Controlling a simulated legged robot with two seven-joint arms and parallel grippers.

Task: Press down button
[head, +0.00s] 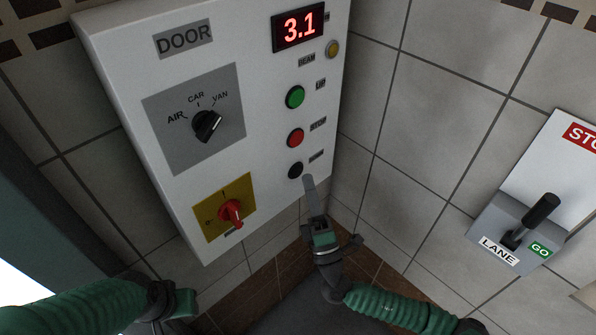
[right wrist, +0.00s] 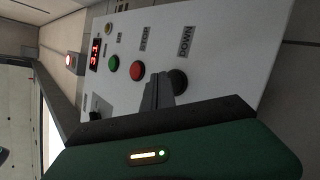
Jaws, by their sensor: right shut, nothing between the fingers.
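The down button (head: 295,170) is the black round button at the bottom of the column on the white control panel (head: 130,80), beside the lowest label. My right gripper (head: 310,182) is shut and empty, its fingertips just right of the down button in the head view. In the right wrist view the black down button (right wrist: 177,80) shows beside the fingertips (right wrist: 158,82), under the DOWN label. I cannot tell whether they touch. My left arm comes in at the lower left of the head view; its end (head: 180,303) shows only in part, its fingers not clearly.
Above the down button are the red stop button (head: 295,137) and green up button (head: 295,97). The panel also holds a black selector (head: 207,126), a red rotary switch (head: 231,212) and a display (head: 299,27) reading 3.1. A lane lever (head: 530,220) is at right.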

